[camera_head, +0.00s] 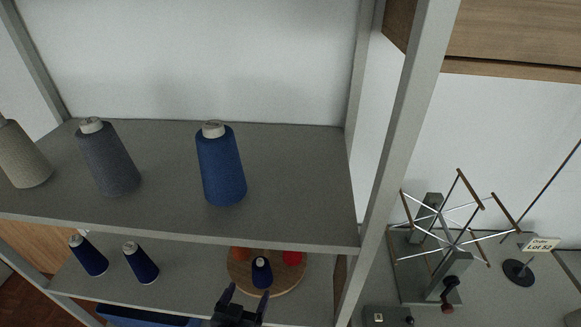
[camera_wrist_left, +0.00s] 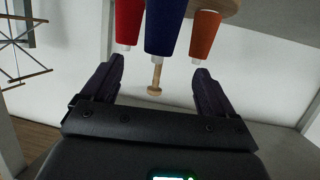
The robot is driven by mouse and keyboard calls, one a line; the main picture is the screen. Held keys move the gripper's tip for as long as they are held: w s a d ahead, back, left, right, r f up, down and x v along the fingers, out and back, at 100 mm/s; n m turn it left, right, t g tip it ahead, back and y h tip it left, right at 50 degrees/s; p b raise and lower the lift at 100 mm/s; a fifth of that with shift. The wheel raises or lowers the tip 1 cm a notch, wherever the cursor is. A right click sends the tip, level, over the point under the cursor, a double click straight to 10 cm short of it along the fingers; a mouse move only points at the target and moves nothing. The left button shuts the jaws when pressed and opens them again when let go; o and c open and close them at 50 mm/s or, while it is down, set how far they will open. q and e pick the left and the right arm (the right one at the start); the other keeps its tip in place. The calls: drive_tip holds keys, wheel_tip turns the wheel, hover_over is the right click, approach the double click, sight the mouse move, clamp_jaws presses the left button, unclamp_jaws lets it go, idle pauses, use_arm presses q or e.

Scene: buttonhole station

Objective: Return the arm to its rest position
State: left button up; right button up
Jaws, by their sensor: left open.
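My left gripper (camera_head: 246,293) is at the bottom of the head view, in front of the lower shelf. It is open, with its fingertips pointing toward a round wooden board (camera_head: 239,277). A small dark blue cone (camera_head: 262,272) stands on the board just beyond the fingertips. In the left wrist view, which looks upside down, the blue cone (camera_wrist_left: 167,28) shows beyond the gap between the open fingers (camera_wrist_left: 157,75). The gap holds no cone. A small wooden peg (camera_wrist_left: 155,80) shows behind it. My right gripper is not in view.
On the board are a red cone (camera_head: 292,258) and an orange cone (camera_head: 240,254). Two blue cones (camera_head: 88,256) stand left on the lower shelf. The upper shelf (camera_head: 290,180) overhangs, bearing several large cones. A shelf post (camera_head: 395,150) and a yarn swift (camera_head: 450,235) are right.

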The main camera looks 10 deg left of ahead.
use_arm(q)
drive_tip(key=s+a+f+m+g, duration=0.1)
drive_tip(key=s+a+f+g, duration=0.3)
drive_tip(key=s, duration=0.7)
drive_tip(key=s+f+m+g, duration=0.1)
drive_tip(key=s+g, duration=0.5)
drive_tip(key=s, duration=0.4)
wheel_tip(320, 180, up, 16)
drive_tip(key=p, duration=1.6)
drive_tip(key=shift+s+g, duration=0.4)
drive_tip(key=shift+s, duration=0.05)
drive_tip(key=shift+d+f, duration=0.1)
drive_tip(key=shift+f, duration=0.05)
